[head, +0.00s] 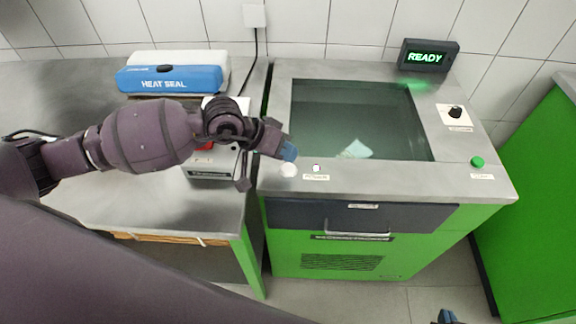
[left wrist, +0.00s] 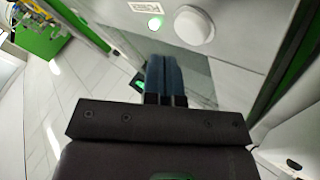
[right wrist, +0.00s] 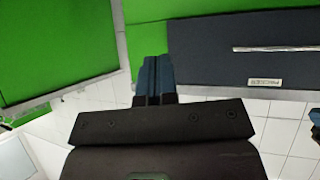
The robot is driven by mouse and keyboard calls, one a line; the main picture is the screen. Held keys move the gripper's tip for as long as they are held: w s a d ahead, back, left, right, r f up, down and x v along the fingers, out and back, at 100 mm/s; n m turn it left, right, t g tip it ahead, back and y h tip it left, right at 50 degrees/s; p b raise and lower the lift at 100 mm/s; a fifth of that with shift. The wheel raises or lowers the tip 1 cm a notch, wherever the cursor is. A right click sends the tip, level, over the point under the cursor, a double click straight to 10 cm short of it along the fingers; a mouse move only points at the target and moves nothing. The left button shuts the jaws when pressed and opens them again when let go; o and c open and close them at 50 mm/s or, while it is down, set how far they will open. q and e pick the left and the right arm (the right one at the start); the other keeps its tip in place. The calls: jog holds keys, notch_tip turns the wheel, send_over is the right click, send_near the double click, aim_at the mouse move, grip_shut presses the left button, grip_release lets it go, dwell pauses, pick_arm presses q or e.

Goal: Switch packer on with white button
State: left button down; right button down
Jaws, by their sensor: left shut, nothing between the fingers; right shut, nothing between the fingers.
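The packer is a green machine with a grey top (head: 480,190), and its black display (head: 428,56) reads READY in green. The round white button (head: 289,170) sits at the top's front left corner. Beside it are a small lamp (head: 317,167) and a label. My right gripper (head: 446,317) is shut and empty, low in front of the packer.
A blue and white heat sealer (head: 170,79) stands on the left table. A black knob (head: 455,112) and a green button (head: 477,162) are on the packer's right side. The recessed glass-like window (head: 345,110) lies behind the button. A drawer handle (head: 357,233) protrudes at the front.

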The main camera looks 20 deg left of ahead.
aim_at(287, 166)
pick_arm(q)
notch_tip(287, 166, up, 2)
jog(key=shift+r+p, duration=0.25)
jog(key=shift+p, duration=0.15)
jog(key=shift+r, duration=0.65)
jog(key=shift+r+p, duration=0.45)
jog(key=shift+r, duration=0.3)
pick_arm(e)
jog(key=r, duration=0.1)
jog(key=w+r, duration=0.1)
jog(key=shift+r, duration=0.35)
jog(key=shift+s, duration=0.15)
